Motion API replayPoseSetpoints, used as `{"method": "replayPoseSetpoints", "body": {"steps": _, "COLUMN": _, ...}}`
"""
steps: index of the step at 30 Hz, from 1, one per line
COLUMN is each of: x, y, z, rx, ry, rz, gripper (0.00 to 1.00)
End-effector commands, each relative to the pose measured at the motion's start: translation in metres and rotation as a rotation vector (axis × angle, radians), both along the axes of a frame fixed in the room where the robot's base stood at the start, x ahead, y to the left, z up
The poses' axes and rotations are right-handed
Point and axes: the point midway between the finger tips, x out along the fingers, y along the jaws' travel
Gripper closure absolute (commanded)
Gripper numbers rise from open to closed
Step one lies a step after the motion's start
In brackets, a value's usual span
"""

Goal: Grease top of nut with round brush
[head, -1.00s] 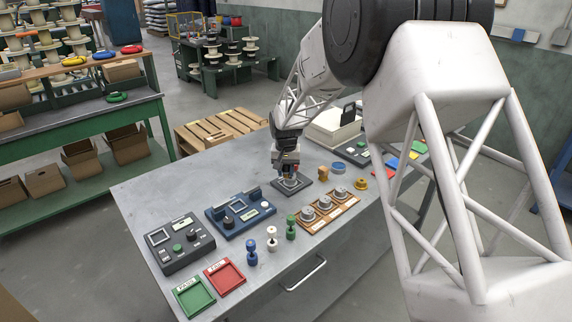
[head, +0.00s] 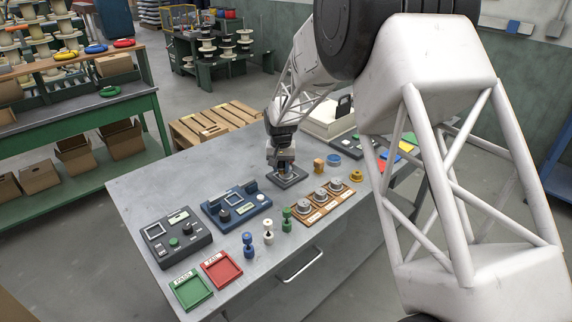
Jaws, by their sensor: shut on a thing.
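My gripper (head: 284,168) points down over a dark square plate (head: 297,180) in the middle of the bench. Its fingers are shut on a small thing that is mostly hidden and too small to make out. I cannot tell whether it is the round brush. What lies on the plate under the fingers is hidden too. Three grey round parts (head: 320,195), which look like nuts, sit in a row on a wooden tray (head: 316,217) to the right. A short ochre cylinder (head: 319,165) and a blue round dish (head: 334,159) stand right of the plate.
A yellow part (head: 356,176) is near the bench's right side. Two control boxes (head: 174,237) (head: 236,208), several small spools (head: 268,232) and green (head: 193,290) and red (head: 221,270) trays stand left and in front. The bench's far left is clear.

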Motion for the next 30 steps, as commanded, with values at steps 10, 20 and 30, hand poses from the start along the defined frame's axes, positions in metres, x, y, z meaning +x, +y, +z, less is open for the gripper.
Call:
{"method": "replayPoseSetpoints", "body": {"steps": 10, "x": 0.001, "y": -0.001, "z": 0.040, "rx": 0.001, "ry": -0.003, "rz": -0.001, "gripper": 0.89}}
{"method": "replayPoseSetpoints", "body": {"steps": 20, "x": 0.001, "y": -0.001, "z": 0.069, "rx": 0.001, "ry": -0.002, "rz": -0.001, "gripper": 0.89}}
{"method": "replayPoseSetpoints", "body": {"steps": 30, "x": 0.001, "y": -0.001, "z": 0.080, "rx": 0.000, "ry": -0.001, "rz": -0.001, "gripper": 0.89}}
